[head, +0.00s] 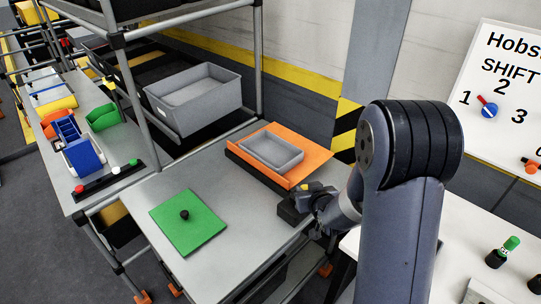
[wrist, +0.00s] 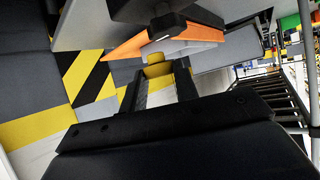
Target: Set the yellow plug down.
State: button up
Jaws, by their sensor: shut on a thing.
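The yellow plug (wrist: 157,71) is between the two fingertips of my gripper (wrist: 160,82) in the wrist view, and the gripper is shut on it. In the head view my gripper (head: 304,200) is at the right edge of the grey table, just in front of the orange board, with a small yellow spot of the plug (head: 305,187) showing. Most of the plug is hidden by the gripper. I cannot tell whether the plug touches the table.
A grey tray (head: 271,153) sits on the orange board (head: 311,157). A green plate (head: 196,225) with a black knob (head: 184,214) lies on the grey table (head: 150,185) at the left. Bare table lies between them. A rack post (head: 258,60) stands behind.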

jog(key=w+a+r+n+g+y, duration=0.4)
jog(key=w+a+n+g+y, duration=0.3)
jog(key=w+n, duration=0.4)
jog(key=shift+w+a+r+y, duration=0.4)
jog(key=shift+a+y, duration=0.5)
jog(key=shift+a, duration=0.3)
